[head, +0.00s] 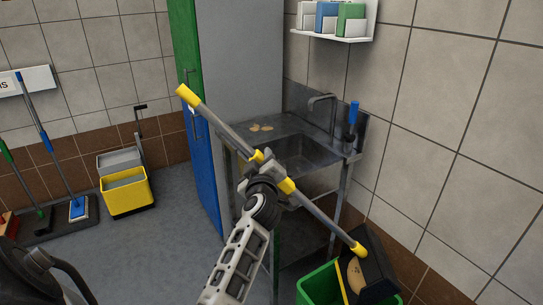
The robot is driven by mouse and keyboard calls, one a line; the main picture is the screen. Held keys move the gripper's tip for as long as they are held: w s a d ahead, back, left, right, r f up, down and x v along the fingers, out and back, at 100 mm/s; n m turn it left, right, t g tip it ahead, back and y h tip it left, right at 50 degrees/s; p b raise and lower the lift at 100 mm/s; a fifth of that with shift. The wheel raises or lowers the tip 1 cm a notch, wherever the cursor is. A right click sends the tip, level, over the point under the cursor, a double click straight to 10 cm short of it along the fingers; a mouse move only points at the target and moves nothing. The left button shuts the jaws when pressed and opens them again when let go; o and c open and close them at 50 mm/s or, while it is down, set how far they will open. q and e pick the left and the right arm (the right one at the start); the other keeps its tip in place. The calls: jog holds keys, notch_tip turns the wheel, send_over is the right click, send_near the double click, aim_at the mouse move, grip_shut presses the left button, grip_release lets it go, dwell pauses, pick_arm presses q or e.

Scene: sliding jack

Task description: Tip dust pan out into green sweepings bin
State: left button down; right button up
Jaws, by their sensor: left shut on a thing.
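My left gripper (268,178) is shut on the yellow mid-grip of the long-handled dust pan. The grey pole with yellow ends slants from upper left to lower right. The black dust pan (377,266) with a yellow lip hangs at its lower end, tilted. A tan patch that looks like sweepings (355,276) shows at the pan. The green sweepings bin (317,287) is at the bottom edge, with the pan over or at its right part. Whether they touch, I cannot tell. The bin's inside is mostly hidden. My right gripper is not in view.
A metal sink (303,158) with a tap stands behind the pole; tan pieces (261,127) lie on its drainboard. A blue-handled brush (352,118) stands at its right. A tall locker is left of it. A yellow mop bucket (127,194) and mops stand far left.

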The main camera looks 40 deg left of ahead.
pick_arm(q)
jog(key=s+a+f+n+b, duration=0.3)
jog(key=s+a+f+b, duration=0.2)
jog(key=s+a+f, duration=0.4)
jog(key=shift+s+a+f+n, duration=0.2)
jog(key=shift+a+f+n, duration=0.2)
jog(key=shift+a+f, duration=1.2)
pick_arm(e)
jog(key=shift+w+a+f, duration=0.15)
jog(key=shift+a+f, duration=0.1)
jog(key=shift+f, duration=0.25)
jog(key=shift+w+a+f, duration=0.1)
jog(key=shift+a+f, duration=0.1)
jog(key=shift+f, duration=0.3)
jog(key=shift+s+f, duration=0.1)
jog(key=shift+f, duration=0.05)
pick_arm(q)
jog(key=shift+r, duration=0.1)
